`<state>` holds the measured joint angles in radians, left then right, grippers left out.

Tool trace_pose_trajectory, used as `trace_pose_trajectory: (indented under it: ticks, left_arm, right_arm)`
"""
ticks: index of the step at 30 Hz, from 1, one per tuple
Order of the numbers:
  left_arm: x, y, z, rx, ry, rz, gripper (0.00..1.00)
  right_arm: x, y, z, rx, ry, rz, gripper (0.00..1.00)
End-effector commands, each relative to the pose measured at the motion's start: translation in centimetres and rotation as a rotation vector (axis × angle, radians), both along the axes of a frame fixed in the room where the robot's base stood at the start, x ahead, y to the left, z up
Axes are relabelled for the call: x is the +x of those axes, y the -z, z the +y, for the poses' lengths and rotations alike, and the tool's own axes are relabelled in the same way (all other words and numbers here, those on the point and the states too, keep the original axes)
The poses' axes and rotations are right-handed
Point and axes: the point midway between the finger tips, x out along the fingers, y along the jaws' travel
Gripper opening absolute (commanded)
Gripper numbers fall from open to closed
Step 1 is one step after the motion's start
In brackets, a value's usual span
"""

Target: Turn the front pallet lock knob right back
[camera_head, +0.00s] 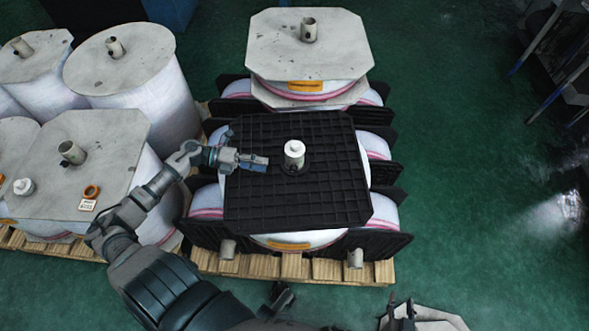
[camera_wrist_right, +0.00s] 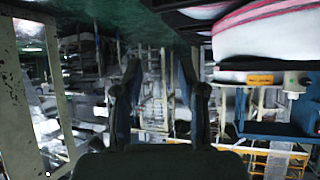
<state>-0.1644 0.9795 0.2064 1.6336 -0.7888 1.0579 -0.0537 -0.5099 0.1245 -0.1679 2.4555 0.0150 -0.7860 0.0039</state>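A white lock knob (camera_head: 294,153) stands upright near the middle of a black gridded pallet plate (camera_head: 320,200), which lies on a white spool of film. My left gripper (camera_head: 264,163) is over the plate, just left of the knob and apart from it. Its fingers lie close together from this angle, so I cannot tell whether they are open. In the right wrist view my right gripper (camera_wrist_right: 160,95) has its two fingers spread, with nothing between them. The knob does not show clearly in that view.
Another spool with a grey octagonal plate (camera_head: 270,40) stands behind. Pipe ends (camera_head: 228,248) stick out in front. Green floor at right is clear.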

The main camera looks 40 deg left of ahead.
Motion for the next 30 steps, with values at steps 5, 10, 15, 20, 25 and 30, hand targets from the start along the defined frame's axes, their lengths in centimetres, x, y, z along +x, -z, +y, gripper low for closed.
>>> trace_pose_trajectory:
  ticks: [5,10,15,20,25,30]
  left_arm:
    - [2.3,1.4,-3.4,-0.005,0.002,-0.001,0.39]
    - [4.2,2.2,-6.2,-0.006,0.0,-0.001,0.39]
    - [5.4,2.7,-8.2,-0.005,0.0,-0.001,0.39]
    - [5.8,2.7,-9.0,-0.002,0.0,0.0,0.39]
    - [5.9,2.7,-9.2,-0.001,-0.001,0.0,0.39]
    - [5.8,2.8,-9.0,-0.004,0.0,0.0,0.19]
  right_arm:
    - [1.5,-1.3,0.9,0.031,-0.004,-0.126,0.4]
    - [2.4,-2.7,1.5,0.057,-0.007,-0.228,0.4]
    - [2.9,-3.7,1.7,0.074,-0.008,-0.29,0.4]
    - [3.0,-4.1,1.7,0.083,-0.008,-0.314,0.4]
    - [3.1,-4.1,1.6,0.081,-0.009,-0.316,0.4]
    - [3.2,-4.1,1.8,0.082,-0.008,-0.315,0.4]
